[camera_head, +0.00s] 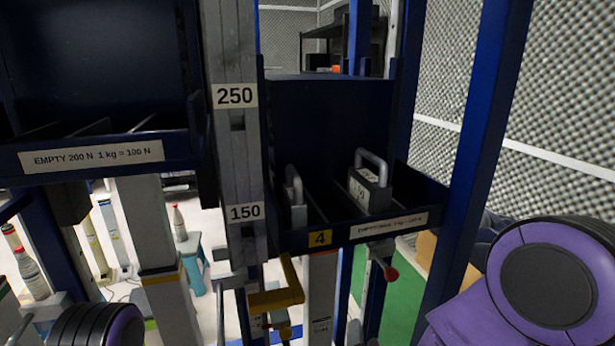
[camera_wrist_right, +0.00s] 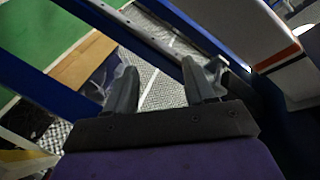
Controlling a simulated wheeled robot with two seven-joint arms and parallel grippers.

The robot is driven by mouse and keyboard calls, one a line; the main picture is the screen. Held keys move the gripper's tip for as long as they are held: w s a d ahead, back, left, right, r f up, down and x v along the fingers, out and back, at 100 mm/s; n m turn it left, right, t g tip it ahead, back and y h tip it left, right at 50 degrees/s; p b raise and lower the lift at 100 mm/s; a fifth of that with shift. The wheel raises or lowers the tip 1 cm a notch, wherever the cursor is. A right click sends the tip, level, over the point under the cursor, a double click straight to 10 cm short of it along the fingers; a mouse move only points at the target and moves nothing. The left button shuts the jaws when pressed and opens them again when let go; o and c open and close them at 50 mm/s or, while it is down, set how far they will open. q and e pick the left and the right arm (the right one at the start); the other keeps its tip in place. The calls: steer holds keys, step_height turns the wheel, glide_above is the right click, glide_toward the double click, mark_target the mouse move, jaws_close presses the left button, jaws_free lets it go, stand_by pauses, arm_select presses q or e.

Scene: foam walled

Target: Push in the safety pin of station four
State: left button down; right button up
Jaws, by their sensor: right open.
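Station four is the dark blue tray with a yellow "4" label (camera_head: 319,237), in the middle of the head view. Below its front edge, a red ball knob (camera_head: 390,273) sits on a short grey piece. A yellow L-shaped handle (camera_head: 280,296) hangs lower left of it, with a small yellow knob (camera_head: 285,333) underneath. I cannot tell which of these is the safety pin. My right gripper (camera_wrist_right: 162,80) is open and empty in the right wrist view, its grey fingers apart. My left gripper is out of view.
Two grey weights with handles (camera_head: 370,190) stand in the tray. A column marked 250 and 150 (camera_head: 235,140) stands left of it, beside another tray (camera_head: 95,160). A blue upright (camera_head: 475,150) stands between the tray and my right arm.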

steer(key=s+d+f+n+g, duration=0.2)
steer(key=s+d+f+g, duration=0.1)
steer(key=f, duration=0.4)
steer(key=s+d+f+n+g, duration=0.1)
steer(key=s+d+f+g, duration=0.2)
steer(key=f, duration=0.4)
steer(key=s+d+f+g, duration=0.2)
steer(key=s+d+f, duration=0.2)
steer(key=s, duration=0.3)
steer(key=s+d+f+g+h, duration=0.1)
steer(key=s+d+f+g, duration=0.1)
steer(key=s+d+f, duration=0.2)
steer(key=s+d+f+n+g, duration=0.1)
steer(key=s+d+f, duration=0.3)
steer(key=s, duration=0.5)
steer(key=shift+s+f+g, duration=0.35)
steer(key=shift+f+g, duration=0.15)
steer(key=shift+g, duration=0.3)
